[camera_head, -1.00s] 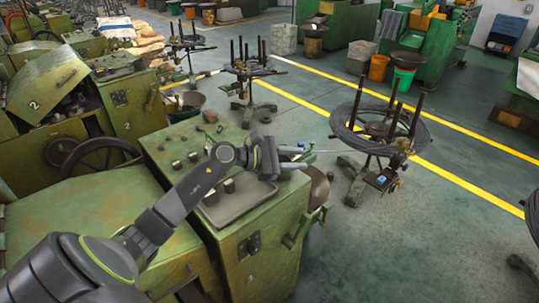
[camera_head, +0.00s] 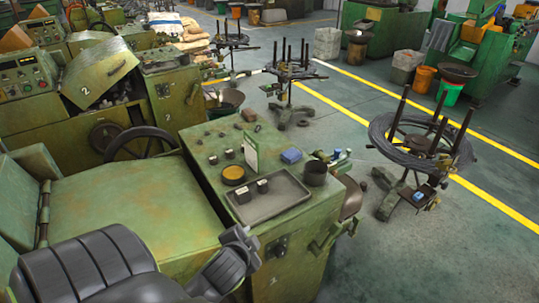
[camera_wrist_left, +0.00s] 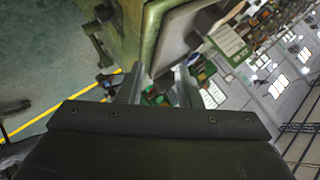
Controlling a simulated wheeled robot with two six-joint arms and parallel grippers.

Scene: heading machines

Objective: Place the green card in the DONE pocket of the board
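A small upright card with a white face and green edging (camera_head: 250,152) stands on the green machine's top, behind the grey tray. What looks like the same card (camera_wrist_left: 228,40) shows at the upper right of the left wrist view. I cannot tell if it is the task's green card. I cannot make out the board or its DONE pocket. My left gripper (camera_wrist_left: 157,72) has its two fingers apart, with no held object visible between them. In the head view its arm is low at the bottom, and the fingers cannot be made out. My right gripper is not in view.
The grey tray (camera_head: 268,205) holds small dark blocks along its back edge. A yellow-topped round dish (camera_head: 234,174), a blue block (camera_head: 291,155) and a dark cup (camera_head: 316,172) sit around it. A wire-coil stand (camera_head: 380,140) is on the floor to the right.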

